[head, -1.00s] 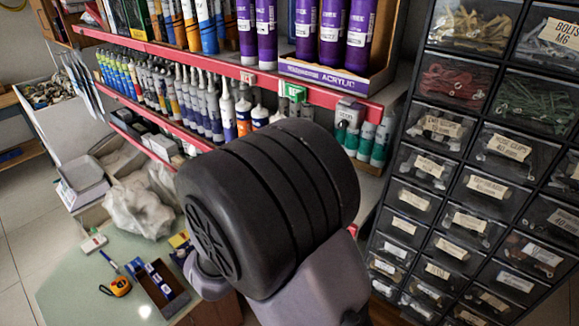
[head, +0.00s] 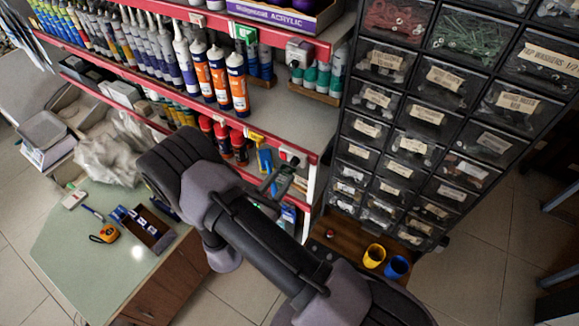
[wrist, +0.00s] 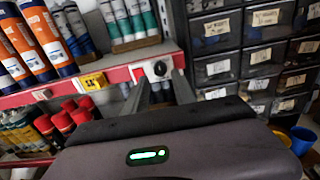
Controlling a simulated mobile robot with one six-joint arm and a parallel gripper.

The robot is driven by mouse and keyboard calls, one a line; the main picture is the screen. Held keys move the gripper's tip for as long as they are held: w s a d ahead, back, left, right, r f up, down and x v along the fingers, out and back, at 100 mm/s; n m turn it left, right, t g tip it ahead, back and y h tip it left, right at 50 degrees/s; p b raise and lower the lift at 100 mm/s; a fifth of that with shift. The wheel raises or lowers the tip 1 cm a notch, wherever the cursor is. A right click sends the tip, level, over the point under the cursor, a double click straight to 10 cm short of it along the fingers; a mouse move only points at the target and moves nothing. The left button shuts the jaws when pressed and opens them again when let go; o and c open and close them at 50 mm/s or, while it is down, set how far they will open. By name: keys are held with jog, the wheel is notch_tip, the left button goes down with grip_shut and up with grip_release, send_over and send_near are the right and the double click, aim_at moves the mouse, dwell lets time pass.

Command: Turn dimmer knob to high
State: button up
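A small white dimmer plate with a dark round knob (wrist: 159,69) sits on the red shelf edge, straight ahead in the wrist view. In the head view what appears to be the same plate (head: 293,156) is at the right end of the lower red shelf edge, just beyond my fingertips. My gripper (head: 278,181) is in front of and slightly below it. In the wrist view my gripper (wrist: 162,88) has its two fingers apart with nothing between them, pointing toward the knob. I cannot tell whether they touch the plate. The knob's setting is too small to read.
Shelves of tubes (head: 237,85) and red-capped cans (head: 222,140) stand left of the dimmer. A drawer cabinet (head: 420,110) stands close on the right. A yellow cup (head: 374,255) and a blue cup (head: 397,267) are low at right. A grey box (head: 299,52) sits on the upper shelf edge.

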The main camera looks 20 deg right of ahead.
aim_at(293, 164)
jog(key=x, duration=0.5)
grip_shut()
